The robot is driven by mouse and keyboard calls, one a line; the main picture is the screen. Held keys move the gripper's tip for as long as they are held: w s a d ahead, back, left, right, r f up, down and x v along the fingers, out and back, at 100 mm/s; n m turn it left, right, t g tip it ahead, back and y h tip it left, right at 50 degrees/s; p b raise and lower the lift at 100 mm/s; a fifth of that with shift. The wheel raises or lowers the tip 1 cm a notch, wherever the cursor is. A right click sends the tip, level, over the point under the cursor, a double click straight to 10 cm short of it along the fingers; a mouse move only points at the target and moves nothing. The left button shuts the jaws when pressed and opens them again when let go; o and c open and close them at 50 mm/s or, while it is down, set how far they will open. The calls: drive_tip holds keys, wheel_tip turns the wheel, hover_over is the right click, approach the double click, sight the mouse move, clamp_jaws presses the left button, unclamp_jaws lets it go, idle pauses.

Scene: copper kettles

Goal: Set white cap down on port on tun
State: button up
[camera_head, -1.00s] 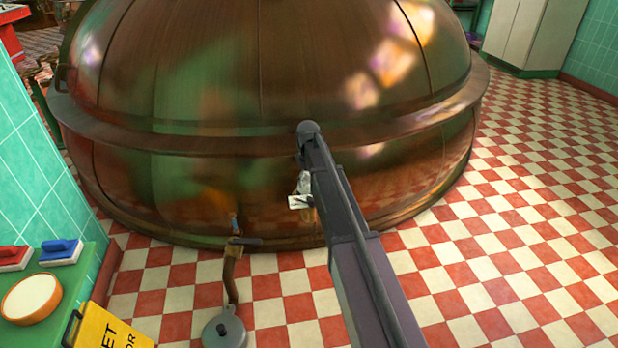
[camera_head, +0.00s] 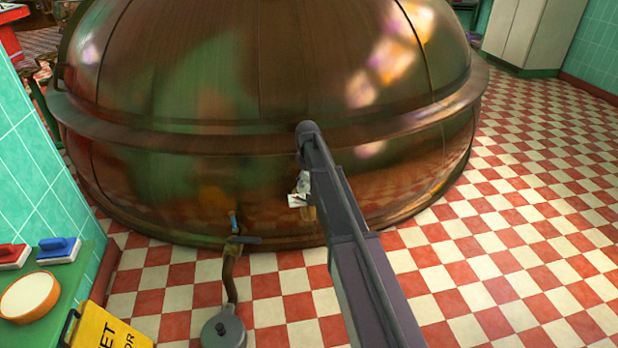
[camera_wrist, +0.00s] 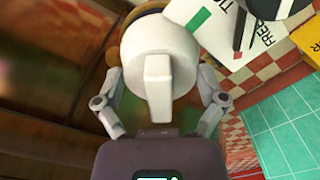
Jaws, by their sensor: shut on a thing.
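The white cap (camera_wrist: 160,70) is held between the two fingers of my gripper (camera_wrist: 160,95) in the wrist view. The cap is round with a raised bar facing the camera. A brass-brown round rim (camera_wrist: 122,48) shows past the cap's upper left edge, and it looks like the port. The cap covers most of it, so I cannot tell whether they touch. In the head view the copper tun (camera_head: 200,180) fills the middle, and my arm hides most of the gripper. A small pale patch beside the arm there is too small to make out.
A white card with print (camera_wrist: 235,45) lies close by the cap in the wrist view. A pipe with a blue handle (camera_head: 233,221) stands at the tun's foot. A yellow sign (camera_head: 108,328) and a green table (camera_head: 75,290) are at lower left. The checkered floor on the right is clear.

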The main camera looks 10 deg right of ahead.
drive_tip(key=shift+f, duration=0.2)
drive_tip(key=o, duration=0.7)
drive_tip(key=shift+r, duration=0.15)
